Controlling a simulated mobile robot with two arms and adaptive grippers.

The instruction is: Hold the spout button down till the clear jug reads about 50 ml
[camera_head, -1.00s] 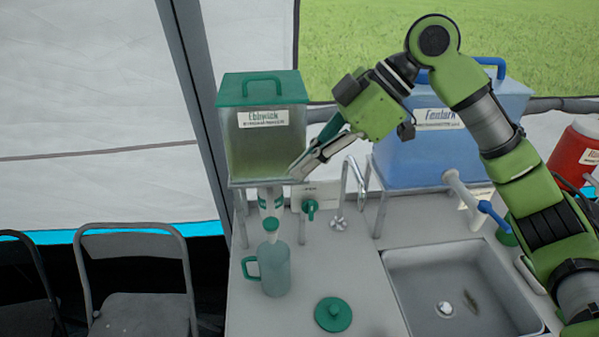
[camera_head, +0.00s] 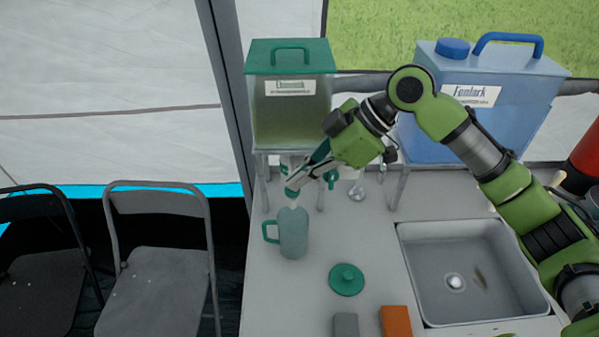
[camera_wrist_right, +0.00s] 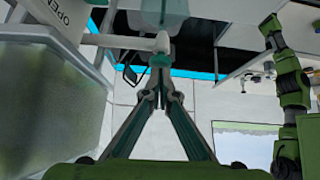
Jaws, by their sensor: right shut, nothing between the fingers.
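The clear jug (camera_head: 293,234), bluish with a teal handle, stands upright on the counter below the green-lidded dispenser (camera_head: 291,118). No scale reading or liquid level can be made out. My right gripper (camera_head: 291,187) is shut and empty, its tips in front of the dispenser's spout (camera_head: 284,164), hiding much of it, just above the jug. In the right wrist view, the shut fingertips (camera_wrist_right: 160,64) point at the white spout end (camera_wrist_right: 162,42); whether they touch the button cannot be told. The jug (camera_wrist_right: 166,10) shows beyond. My left gripper is out of view.
A blue tank (camera_head: 480,125) stands on the right, above the sink (camera_head: 470,272). A round green lid (camera_head: 347,280), a grey block (camera_head: 346,325) and an orange block (camera_head: 396,321) lie on the counter.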

